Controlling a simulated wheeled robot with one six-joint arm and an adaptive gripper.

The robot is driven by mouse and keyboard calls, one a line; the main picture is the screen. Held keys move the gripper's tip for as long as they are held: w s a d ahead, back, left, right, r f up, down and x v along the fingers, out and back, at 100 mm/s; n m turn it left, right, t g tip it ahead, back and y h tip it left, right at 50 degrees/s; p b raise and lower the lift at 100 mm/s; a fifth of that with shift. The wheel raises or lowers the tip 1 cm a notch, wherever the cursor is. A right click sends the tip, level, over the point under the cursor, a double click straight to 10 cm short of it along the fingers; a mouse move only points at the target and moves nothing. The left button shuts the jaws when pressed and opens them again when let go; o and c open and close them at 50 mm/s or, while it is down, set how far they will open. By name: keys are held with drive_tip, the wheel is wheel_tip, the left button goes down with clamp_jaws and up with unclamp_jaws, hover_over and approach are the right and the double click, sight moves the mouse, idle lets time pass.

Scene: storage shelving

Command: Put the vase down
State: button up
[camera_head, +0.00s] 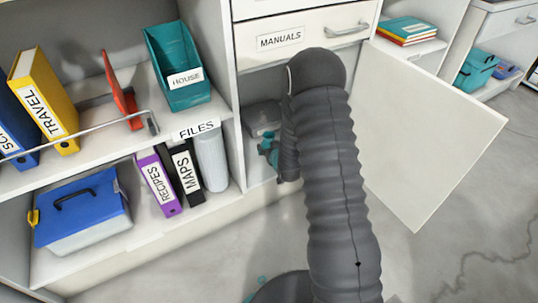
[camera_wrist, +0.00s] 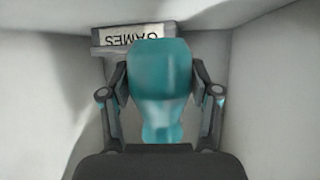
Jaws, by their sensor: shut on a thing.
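In the wrist view, a teal vase (camera_wrist: 160,85) sits between the two fingers of my gripper (camera_wrist: 160,76), which is shut on it. In the head view, my grey arm reaches to the open lower compartment (camera_head: 288,80) under the MANUALS drawer. A small teal patch shows beside the arm there; I cannot tell whether it is vase or gripper. My arm hides most of the gripper. Whether the vase touches a surface is not clear.
A box labelled GAMES (camera_wrist: 130,36) stands beyond the vase; a grey box (camera_head: 262,118) shows inside the compartment. The open cabinet door (camera_head: 430,130) is right of my arm. Left are shelves with binders, a teal HOUSE box (camera_head: 178,65) and a blue-lidded box (camera_head: 82,208).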

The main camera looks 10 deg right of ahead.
drive_tip(key=shift+f, duration=1.95)
drive_tip(key=shift+f+b, duration=0.2)
drive_tip(key=shift+b, duration=0.3)
drive_tip(key=o, duration=1.3)
drive_tip(key=shift+r, duration=0.1)
